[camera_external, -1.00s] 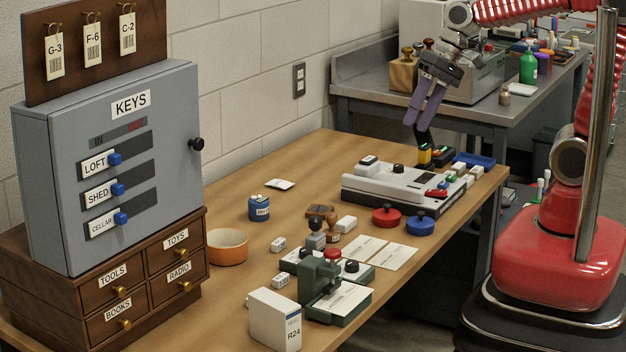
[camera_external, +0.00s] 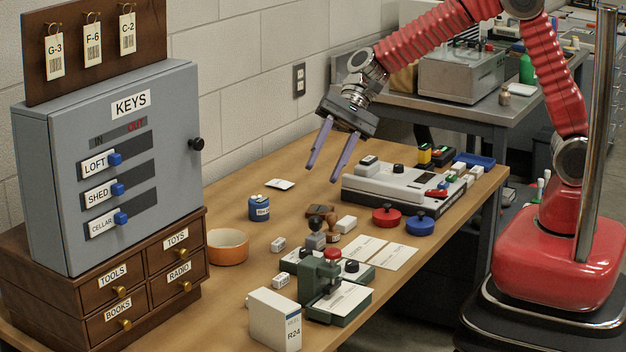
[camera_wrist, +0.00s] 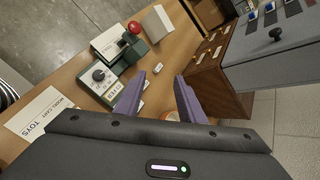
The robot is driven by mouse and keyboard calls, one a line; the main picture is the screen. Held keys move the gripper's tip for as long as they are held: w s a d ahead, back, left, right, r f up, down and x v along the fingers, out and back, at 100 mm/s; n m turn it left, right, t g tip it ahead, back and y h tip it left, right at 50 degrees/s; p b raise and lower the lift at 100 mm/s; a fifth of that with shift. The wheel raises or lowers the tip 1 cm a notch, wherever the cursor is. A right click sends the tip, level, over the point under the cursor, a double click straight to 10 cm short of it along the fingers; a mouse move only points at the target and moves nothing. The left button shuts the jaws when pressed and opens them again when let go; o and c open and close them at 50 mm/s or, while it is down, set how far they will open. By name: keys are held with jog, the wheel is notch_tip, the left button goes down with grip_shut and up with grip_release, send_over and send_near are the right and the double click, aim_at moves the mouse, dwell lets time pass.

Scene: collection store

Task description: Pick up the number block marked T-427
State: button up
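I cannot read the mark T-427 on any block. Small white blocks lie on the wooden table in the external view: one by the orange bowl (camera_external: 278,244), one left of the green press (camera_external: 281,281), and one beside the brown stamps (camera_external: 346,224). Small white blocks also show near my fingers in the wrist view (camera_wrist: 157,68). My gripper (camera_external: 323,174) hangs above the far part of the table, left of the grey machine, its two purple fingers apart and empty. The open fingers also show in the wrist view (camera_wrist: 166,80).
A grey key cabinet (camera_external: 160,165) stands on wooden drawers (camera_external: 145,285) at left. The green press (camera_external: 322,285), a white box marked R24 (camera_external: 275,320), the orange bowl (camera_external: 228,247), a blue tin (camera_external: 259,208) and the grey machine (camera_external: 400,190) occupy the table. The table's back left is mostly clear.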

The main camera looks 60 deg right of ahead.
jog(key=w+a+f+m+y, duration=0.1)
jog(key=w+a+f+m, duration=0.1)
jog(key=a+f+m, duration=0.2)
jog(key=w+a+f+m+y, duration=0.2)
jog(key=w+a+f+m, duration=0.1)
jog(key=a+f, duration=0.8)
jog(key=a+m, duration=0.1)
jog(key=a, duration=0.2)
jog(key=shift+g+y, duration=0.3)
jog(key=shift+f, duration=0.1)
jog(key=shift+f, duration=1.7)
jog(key=shift+f, duration=0.1)
